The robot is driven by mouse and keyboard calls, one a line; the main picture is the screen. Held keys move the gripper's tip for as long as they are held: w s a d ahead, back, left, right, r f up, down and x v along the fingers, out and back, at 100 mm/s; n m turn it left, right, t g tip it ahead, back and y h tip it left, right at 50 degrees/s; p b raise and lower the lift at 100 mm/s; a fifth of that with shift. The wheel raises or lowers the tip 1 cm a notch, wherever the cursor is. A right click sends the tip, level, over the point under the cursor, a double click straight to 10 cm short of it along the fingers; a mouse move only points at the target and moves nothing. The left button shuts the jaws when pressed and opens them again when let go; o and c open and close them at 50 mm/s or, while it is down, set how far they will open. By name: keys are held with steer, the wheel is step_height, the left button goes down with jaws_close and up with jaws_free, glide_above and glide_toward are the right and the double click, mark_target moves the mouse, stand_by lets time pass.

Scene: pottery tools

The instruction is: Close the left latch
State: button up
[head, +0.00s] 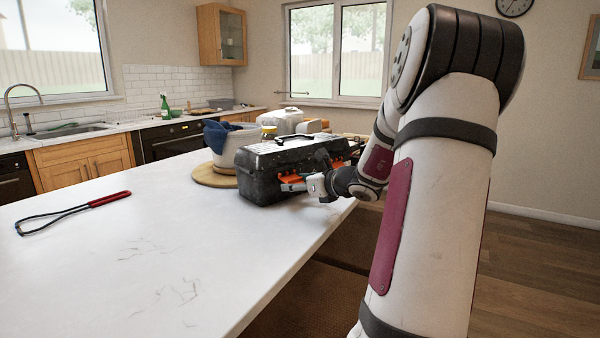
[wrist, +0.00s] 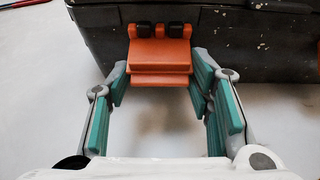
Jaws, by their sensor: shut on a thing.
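A black speckled toolbox (head: 262,178) stands on the white counter, with its lid down and a handle on top. Its left latch (head: 291,179) is orange and sits on the front face. In the wrist view the orange latch (wrist: 160,55) hangs from two black pivots and appears to stick out from the box wall. My gripper (head: 308,185) is at this latch. In the wrist view the teal-padded fingers of my gripper (wrist: 160,82) are on either side of the latch, shut on it. The right latch (head: 337,164) is orange and partly hidden by my arm.
A red-handled loop tool (head: 108,199) lies on the bare left part of the counter (head: 150,270). A pot with a blue cloth (head: 218,134) stands on a round wooden board (head: 208,177) behind the toolbox. White containers (head: 285,119) stand farther back. The counter's edge runs below my gripper.

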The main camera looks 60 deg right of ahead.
mark_target(294, 180)
steer(key=shift+s+a+r+g+y+p, duration=0.15)
steer(key=shift+r+g+p, duration=0.4)
steer(key=shift+p, duration=1.95)
steer(key=shift+s+d+r+g+y+p, duration=0.2)
steer(key=shift+g+p, duration=0.65)
steer(key=shift+p, duration=1.7)
steer(key=shift+a+r+g+y+p, duration=0.15)
steer(key=shift+r+g+p, duration=0.45)
steer(key=shift+p, duration=1.9)
steer(key=g+p, duration=0.1)
steer(key=p, duration=0.3)
steer(key=shift+w+r+g, duration=0.1)
steer(key=shift+r+g, duration=0.05)
steer(key=shift+g, duration=0.15)
steer(key=g+p, duration=0.2)
steer(key=shift+w+r+g+y, duration=0.3)
steer(key=shift+r+g+y, duration=0.1)
steer(key=g+b, duration=0.2)
steer(key=shift+w+d+r+y+b, duration=0.2)
steer(key=shift+w+r+y+b, duration=0.1)
steer(key=shift+w, duration=0.05)
steer(key=g+b, duration=0.1)
steer(key=b, duration=0.1)
steer(key=r+g+y+b, duration=0.1)
steer(key=g+b, duration=0.1)
steer(key=b, duration=0.1)
steer(key=shift+w+r, duration=0.2)
steer(key=shift+w, duration=0.1)
steer(key=shift+r+g, duration=0.1)
steer(key=shift+g, duration=0.2)
